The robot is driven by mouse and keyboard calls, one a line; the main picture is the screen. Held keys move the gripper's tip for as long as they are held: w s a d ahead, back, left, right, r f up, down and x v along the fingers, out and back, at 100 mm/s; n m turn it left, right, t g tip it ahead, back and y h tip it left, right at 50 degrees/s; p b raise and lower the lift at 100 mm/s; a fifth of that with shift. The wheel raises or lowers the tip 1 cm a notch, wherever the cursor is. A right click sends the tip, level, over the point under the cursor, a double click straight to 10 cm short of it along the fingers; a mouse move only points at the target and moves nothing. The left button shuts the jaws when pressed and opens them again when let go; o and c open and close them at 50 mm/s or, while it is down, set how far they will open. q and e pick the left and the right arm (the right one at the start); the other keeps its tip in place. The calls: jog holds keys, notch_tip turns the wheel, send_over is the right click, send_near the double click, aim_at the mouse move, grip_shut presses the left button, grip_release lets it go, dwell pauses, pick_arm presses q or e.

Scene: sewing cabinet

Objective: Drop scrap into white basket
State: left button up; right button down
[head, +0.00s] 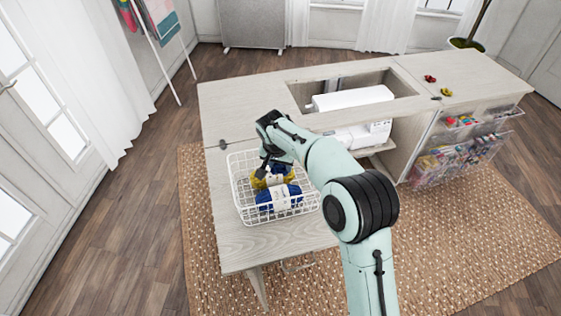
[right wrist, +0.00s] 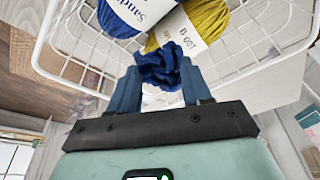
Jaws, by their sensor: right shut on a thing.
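The white wire basket (head: 244,208) stands on the left leaf of the sewing cabinet. A yellow yarn ball (head: 260,183) and a blue yarn ball (head: 279,197) with paper bands lie in it. My right gripper (head: 264,168) is over the basket's inside near the yarn. In the right wrist view, its fingers (right wrist: 160,84) are shut on a crumpled dark blue scrap (right wrist: 160,68). The blue yarn (right wrist: 137,14) and yellow yarn (right wrist: 190,30) show just beyond it. The scrap is not clearly distinguishable in the head view. My left gripper is not in view.
The sewing machine (head: 352,98) sits in the cabinet's opening right of the basket. Two small items, red (head: 430,79) and yellow (head: 446,92), lie on the right top. Clear bins (head: 462,150) hang on the side. The tabletop (head: 236,105) behind the basket is bare.

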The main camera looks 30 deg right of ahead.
jog(key=shift+c, duration=2.1)
grip_release()
jog(key=shift+w, duration=0.1)
jog(key=shift+r, duration=0.1)
jog(key=p+v, duration=0.1)
jog(key=v, duration=1.2)
jog(key=shift+r, duration=0.2)
jog(key=shift+a, duration=0.1)
